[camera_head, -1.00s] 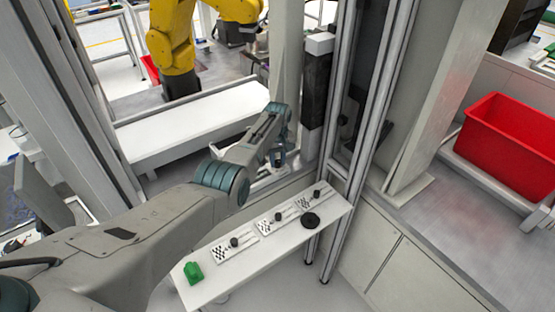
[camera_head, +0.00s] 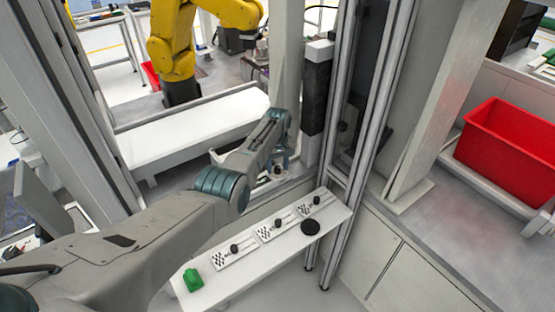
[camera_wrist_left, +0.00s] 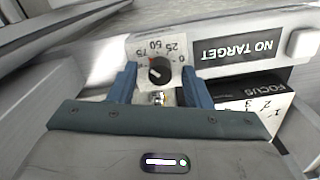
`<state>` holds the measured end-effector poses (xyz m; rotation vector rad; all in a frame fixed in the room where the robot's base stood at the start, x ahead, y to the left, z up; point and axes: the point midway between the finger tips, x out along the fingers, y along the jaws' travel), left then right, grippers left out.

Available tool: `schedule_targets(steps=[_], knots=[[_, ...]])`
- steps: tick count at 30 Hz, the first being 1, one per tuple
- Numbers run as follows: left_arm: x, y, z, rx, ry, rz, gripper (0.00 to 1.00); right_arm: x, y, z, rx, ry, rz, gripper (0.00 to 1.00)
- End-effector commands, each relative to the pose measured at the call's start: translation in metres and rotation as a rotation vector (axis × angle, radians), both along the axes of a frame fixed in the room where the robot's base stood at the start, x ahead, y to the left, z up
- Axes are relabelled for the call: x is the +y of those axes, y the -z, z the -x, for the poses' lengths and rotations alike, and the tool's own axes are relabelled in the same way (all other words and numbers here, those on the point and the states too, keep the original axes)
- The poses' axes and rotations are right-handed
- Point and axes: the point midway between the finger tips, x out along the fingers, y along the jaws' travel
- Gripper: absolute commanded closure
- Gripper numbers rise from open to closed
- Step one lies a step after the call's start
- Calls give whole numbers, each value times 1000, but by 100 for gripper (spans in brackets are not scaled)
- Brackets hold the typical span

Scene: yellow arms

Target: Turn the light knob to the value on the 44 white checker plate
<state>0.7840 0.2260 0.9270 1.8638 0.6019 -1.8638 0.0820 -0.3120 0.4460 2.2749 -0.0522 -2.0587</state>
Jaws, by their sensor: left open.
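The light knob (camera_wrist_left: 159,71) is black and round, on a white dial plate (camera_wrist_left: 176,47) printed with 0, 25, 50 and 75, in the left wrist view. Its exact setting is hard to read. My left gripper (camera_wrist_left: 160,76) is open, with one blue finger on each side of the knob; I cannot tell whether they touch it. In the head view the left gripper (camera_head: 278,170) is small and partly hidden by its wrist. Three white checker plates (camera_head: 229,258) with black knobs lie on a white shelf (camera_head: 222,283); their print is unreadable. My right gripper is out of view.
A "NO TARGET" sign (camera_wrist_left: 238,47) and a "FOCUS" box (camera_wrist_left: 262,99) are right of the dial. A green object (camera_head: 193,280) and a black disc (camera_head: 310,227) lie on the shelf. A metal-framed column (camera_head: 350,130) stands close right of my left gripper.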

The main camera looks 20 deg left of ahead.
Motion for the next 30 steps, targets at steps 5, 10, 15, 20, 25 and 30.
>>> schedule_targets(steps=[5, 10, 15, 20, 25, 30], knots=[[0, -19, 0, -3, 0, 0, 56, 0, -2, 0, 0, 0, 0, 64], [0, -50, -1, -6, 0, 0, 56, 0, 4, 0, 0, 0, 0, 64], [0, -81, -1, -5, 0, 0, 56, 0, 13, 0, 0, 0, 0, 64], [0, -100, -1, -4, 0, 0, 56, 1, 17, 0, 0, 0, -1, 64], [0, -106, 0, -1, 0, 0, 56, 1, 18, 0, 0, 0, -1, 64], [0, -106, 0, -1, 0, -1, 56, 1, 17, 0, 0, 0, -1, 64]])
